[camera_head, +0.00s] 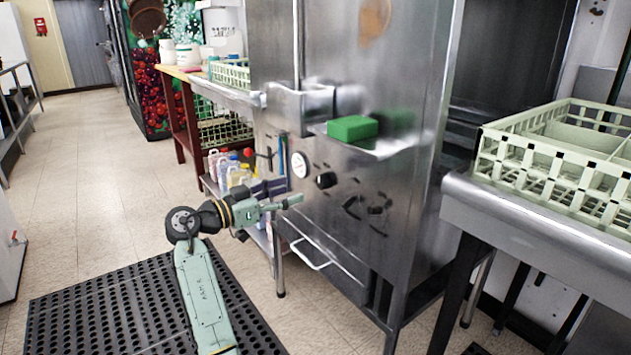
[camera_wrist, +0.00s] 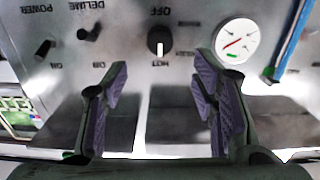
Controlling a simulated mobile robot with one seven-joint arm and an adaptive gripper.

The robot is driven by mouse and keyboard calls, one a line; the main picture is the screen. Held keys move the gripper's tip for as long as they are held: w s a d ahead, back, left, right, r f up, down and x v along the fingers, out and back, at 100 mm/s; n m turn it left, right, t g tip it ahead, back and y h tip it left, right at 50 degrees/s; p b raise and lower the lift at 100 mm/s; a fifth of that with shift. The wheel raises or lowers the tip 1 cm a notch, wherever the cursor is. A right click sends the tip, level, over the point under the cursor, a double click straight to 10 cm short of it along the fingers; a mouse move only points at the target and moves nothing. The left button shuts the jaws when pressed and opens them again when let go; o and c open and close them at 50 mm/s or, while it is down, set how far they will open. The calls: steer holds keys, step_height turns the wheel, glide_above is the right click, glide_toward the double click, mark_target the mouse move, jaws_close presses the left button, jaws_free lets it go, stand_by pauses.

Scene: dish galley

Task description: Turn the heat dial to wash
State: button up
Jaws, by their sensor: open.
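The heat dial is a round black knob (camera_head: 326,180) on the front of the steel dish machine (camera_head: 400,165). In the wrist view the knob (camera_wrist: 160,41) is between and beyond my fingertips, and its white mark points down in the picture. Upside-down labels sit above and below it; they look like OFF and HOT, and I cannot make out a wash label. My gripper (camera_head: 294,201) is open and empty, in front of the panel and lower left of the knob in the head view. In the wrist view, its two purple-padded fingers (camera_wrist: 160,88) stand apart, not touching the knob.
A round gauge (camera_head: 299,165) is beside the knob. Other black switches (camera_wrist: 88,34) share the panel. A green sponge (camera_head: 352,128) lies on a ledge above. Bottles (camera_head: 238,177) stand on a low shelf at left. A rack (camera_head: 560,150) sits on the right counter.

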mark_target(319, 182)
steer(key=x, duration=0.9)
steer(key=shift+w+d+p, duration=0.1)
steer(key=shift+p, duration=0.3)
steer(key=c, duration=1.1)
